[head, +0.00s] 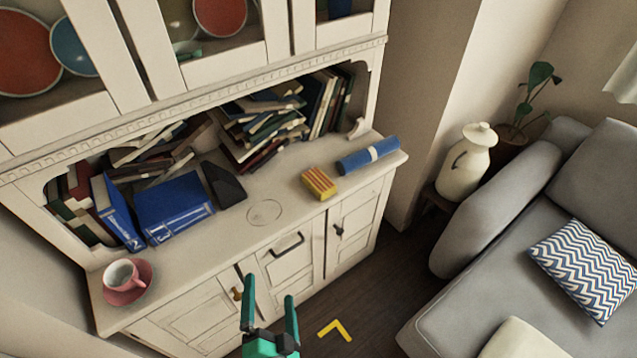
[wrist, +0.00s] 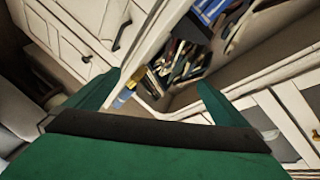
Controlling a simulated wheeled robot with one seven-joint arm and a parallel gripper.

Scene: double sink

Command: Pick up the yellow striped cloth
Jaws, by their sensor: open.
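The yellow striped cloth (head: 319,183) is a small folded block with yellow and reddish stripes. It lies on the cabinet's counter, left of a rolled blue item, in the head view. My gripper (head: 270,298) is open and empty, in front of the cabinet doors, lower than the counter and apart from the cloth. In the wrist view my gripper's two green fingers (wrist: 160,90) are spread wide with nothing between them. I cannot make out the cloth clearly in the wrist view.
The white cabinet's counter (head: 265,212) also holds a rolled blue item (head: 368,155), a pink cup on a saucer (head: 122,277), blue books (head: 172,205) and piled books (head: 262,125). A grey sofa (head: 480,285) stands at the right.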

